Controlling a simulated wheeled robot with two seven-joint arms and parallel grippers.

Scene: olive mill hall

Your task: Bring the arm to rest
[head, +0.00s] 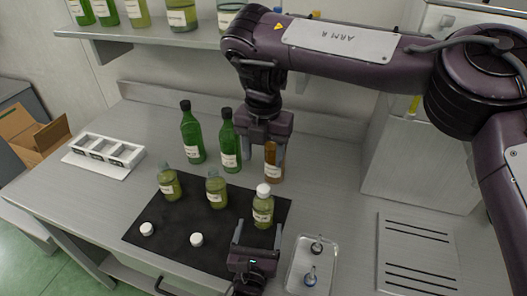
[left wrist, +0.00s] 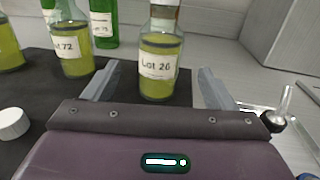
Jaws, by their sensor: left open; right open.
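My left gripper (head: 258,232) is low at the front edge of the black mat, open and empty. A small bottle of yellow-green oil with a white cap (head: 263,207) stands upright just beyond its fingertips. In the left wrist view this bottle, labelled Lot 26 (left wrist: 158,68), shows between the spread fingers (left wrist: 158,75); I see no finger touching it. My right gripper (head: 264,152) points down at the back of the table, open, with an amber bottle (head: 273,172) at its right finger. I cannot tell whether they touch.
Two small oil bottles (head: 169,182) (head: 215,190) stand on the mat (head: 160,215), with two loose white caps (head: 147,229) (head: 196,239) in front. Two tall green bottles (head: 191,135) (head: 229,145) stand behind. A clear tray (head: 312,262) lies right of my left gripper; a white rack (head: 103,152) is left.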

